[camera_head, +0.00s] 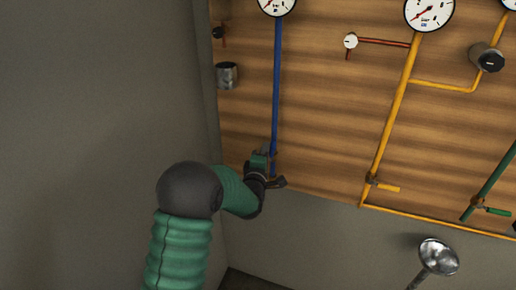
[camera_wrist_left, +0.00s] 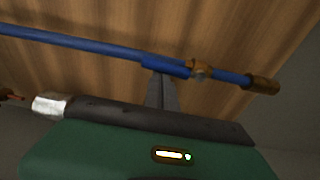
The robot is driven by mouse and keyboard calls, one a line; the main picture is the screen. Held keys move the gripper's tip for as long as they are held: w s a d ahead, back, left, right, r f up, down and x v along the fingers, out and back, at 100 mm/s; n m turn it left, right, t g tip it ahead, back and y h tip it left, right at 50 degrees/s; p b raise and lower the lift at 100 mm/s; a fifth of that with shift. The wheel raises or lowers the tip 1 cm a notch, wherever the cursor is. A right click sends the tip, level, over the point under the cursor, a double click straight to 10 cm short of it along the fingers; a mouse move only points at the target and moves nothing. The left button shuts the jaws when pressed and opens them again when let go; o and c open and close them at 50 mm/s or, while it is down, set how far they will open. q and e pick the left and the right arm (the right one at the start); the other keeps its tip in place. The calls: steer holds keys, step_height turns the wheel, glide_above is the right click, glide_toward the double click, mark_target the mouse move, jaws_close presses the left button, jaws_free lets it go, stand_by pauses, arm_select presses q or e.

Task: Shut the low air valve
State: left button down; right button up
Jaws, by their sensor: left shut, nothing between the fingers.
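The blue pipe (camera_head: 277,85) runs down the wooden panel from a round gauge to my left gripper (camera_head: 270,160). In the left wrist view, a brass valve body (camera_wrist_left: 201,70) sits on the blue pipe near its brass end piece. A thicker blue piece (camera_wrist_left: 167,66), seemingly the valve's handle, lies along the pipe. My left gripper's shut fingers (camera_wrist_left: 162,92) point at this blue piece, with nothing between them. They look close to it, but I cannot tell if they touch. In the head view my gripper hides most of the valve. My right gripper is not in view.
A yellow pipe (camera_head: 397,100) with a yellow valve handle (camera_head: 388,188) and a green pipe (camera_head: 497,170) stand to the right. A metal cup-like fitting (camera_head: 227,75) sits left of the blue pipe. A shiny round metal object (camera_head: 438,257) is at lower right.

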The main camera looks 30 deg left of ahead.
arm_select(q)
steer(key=w+d+f+m+t+b, duration=0.1)
steer(key=d+f+m+b, duration=0.1)
steer(key=m+b, duration=0.7)
steer(key=w+d+f+m+t+h+b, duration=0.1)
steer(key=d+f+m+b, duration=0.1)
steer(key=d+m+b, duration=0.3)
steer(key=shift+f+m+h+b, duration=0.3)
steer(key=shift+m+b, duration=1.9)
steer(key=shift+b, duration=1.6)
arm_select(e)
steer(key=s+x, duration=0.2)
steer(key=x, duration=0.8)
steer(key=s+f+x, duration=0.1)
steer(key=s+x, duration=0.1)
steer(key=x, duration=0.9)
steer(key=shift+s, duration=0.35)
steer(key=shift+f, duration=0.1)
arm_select(q)
steer(key=shift+f, duration=0.1)
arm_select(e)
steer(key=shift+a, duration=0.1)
